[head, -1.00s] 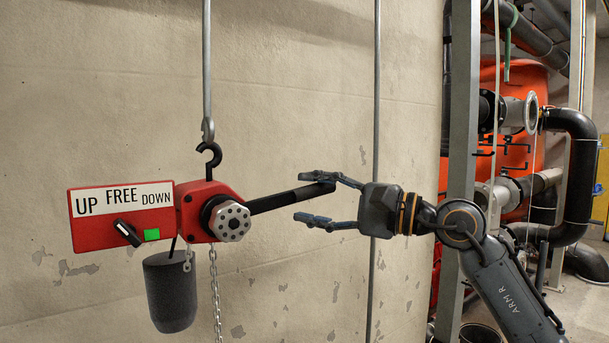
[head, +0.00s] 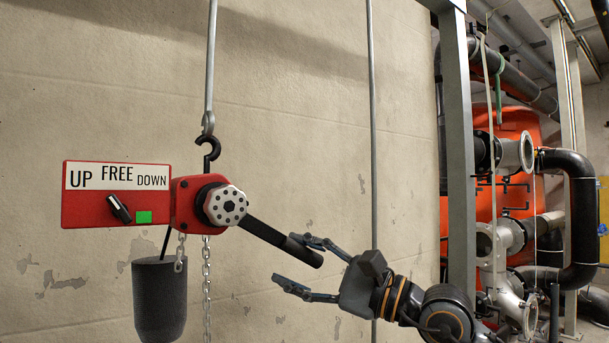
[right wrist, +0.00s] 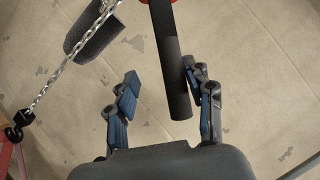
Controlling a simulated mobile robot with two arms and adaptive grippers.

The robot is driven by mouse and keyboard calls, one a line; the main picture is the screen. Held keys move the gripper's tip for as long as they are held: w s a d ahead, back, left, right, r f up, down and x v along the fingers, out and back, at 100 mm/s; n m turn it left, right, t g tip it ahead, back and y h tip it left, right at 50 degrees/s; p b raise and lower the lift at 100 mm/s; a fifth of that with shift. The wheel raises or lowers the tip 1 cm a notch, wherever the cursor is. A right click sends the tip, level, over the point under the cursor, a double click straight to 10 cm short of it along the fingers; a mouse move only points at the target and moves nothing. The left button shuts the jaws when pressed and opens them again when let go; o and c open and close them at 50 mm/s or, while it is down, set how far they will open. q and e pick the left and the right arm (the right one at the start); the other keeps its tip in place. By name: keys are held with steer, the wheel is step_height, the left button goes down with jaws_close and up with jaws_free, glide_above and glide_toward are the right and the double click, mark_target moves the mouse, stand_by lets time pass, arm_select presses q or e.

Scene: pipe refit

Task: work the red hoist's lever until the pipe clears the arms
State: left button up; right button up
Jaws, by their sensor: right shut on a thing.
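The red hoist (head: 188,203) hangs from a black hook in front of the concrete wall in the head view. Its black lever (head: 268,234) slopes down to the right from the round grey hub (head: 227,205). My right gripper (head: 290,262) has its fingers around the lever's outer end, one above and one below. In the right wrist view the lever (right wrist: 166,50) lies against the right finger, with a gap to the left finger. A red plate (head: 90,208) reads UP, FREE, DOWN, with a black selector knob (head: 119,208) slanting toward UP. My left gripper is out of view.
The wall above the lever is clear.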

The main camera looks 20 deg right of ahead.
steer(key=shift+m+t, duration=0.6)
steer(key=shift+m, duration=0.3)
steer(key=shift+s+a+f+b, duration=0.3)
steer(key=shift+a+f+b, duration=0.45)
steer(key=shift+a+f, duration=0.15)
steer(key=shift+s+a+f+b, duration=0.3)
steer(key=shift+a+f+b, duration=0.45)
steer(key=shift+f, duration=0.2)
steer(key=shift+a, duration=0.1)
steer(key=shift+n+g, duration=0.6)
steer(key=shift+n, duration=0.2)
steer(key=shift+w+d+r+p, duration=0.25)
steer(key=shift+d+r+p, duration=0.2)
steer(key=shift+d+r, duration=0.3)
steer(key=shift+w+d+r+p, duration=0.25)
steer(key=shift+d+r+p, duration=0.3)
steer(key=shift+r, duration=0.25)
steer(key=r, duration=0.1)
steer(key=d+r+p, duration=0.1)
steer(key=d+r+n+p, duration=0.1)
steer(key=shift+w+r, duration=0.1)
steer(key=shift+w, duration=0.25)
steer(key=shift+d+r+n+g, duration=0.1)
steer(key=shift+r+n+g, duration=0.05)
steer(key=shift+n+g, duration=0.15)
